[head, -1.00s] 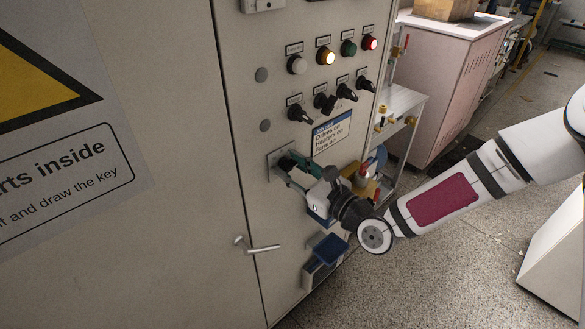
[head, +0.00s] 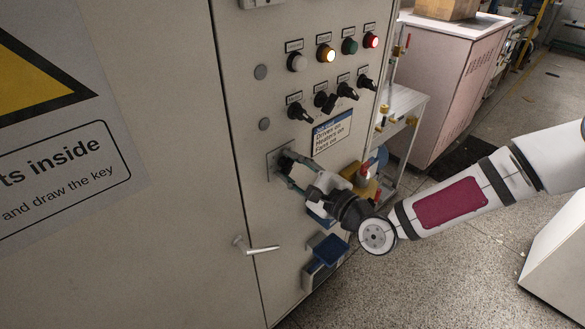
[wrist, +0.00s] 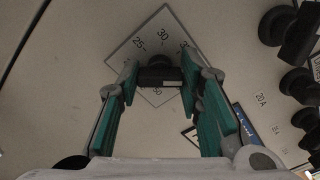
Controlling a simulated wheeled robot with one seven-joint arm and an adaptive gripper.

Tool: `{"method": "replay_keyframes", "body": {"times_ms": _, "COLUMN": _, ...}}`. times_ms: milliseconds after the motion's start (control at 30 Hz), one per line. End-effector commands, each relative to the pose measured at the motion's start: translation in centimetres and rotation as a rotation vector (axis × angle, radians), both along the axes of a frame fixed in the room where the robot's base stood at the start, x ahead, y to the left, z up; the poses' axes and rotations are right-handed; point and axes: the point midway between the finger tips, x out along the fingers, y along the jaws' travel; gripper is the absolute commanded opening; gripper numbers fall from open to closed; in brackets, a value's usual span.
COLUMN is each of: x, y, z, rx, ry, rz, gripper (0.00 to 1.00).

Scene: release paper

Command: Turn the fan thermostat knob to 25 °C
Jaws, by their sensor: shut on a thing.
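The fan thermostat knob (head: 285,162) is black and sits on a square pale dial plate (head: 273,168) on the cabinet front. In the wrist view the plate (wrist: 122,56) stands as a diamond, with 25, 30 and further marks readable beside the knob (wrist: 158,74). My gripper (head: 291,169) reaches the knob from the right and is shut on it. In the wrist view its teal-padded fingers (wrist: 158,84) stand on either side of the knob. Which mark the knob points to cannot be told.
Above are several black switches (head: 297,110) and lamps (head: 326,54), with a blue-headed label (head: 332,130) close to my gripper. A door handle (head: 256,246) and blue socket covers (head: 328,249) lie below.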

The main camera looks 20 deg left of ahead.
Motion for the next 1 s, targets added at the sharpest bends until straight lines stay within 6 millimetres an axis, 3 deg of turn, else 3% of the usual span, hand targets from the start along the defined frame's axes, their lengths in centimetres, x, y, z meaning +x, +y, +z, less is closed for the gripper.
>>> {"method": "replay_keyframes", "body": {"times_ms": 1000, "x": -0.13, "y": 0.08, "z": -0.11, "rx": -0.369, "ry": -0.895, "rz": 0.001, "gripper": 0.05}}
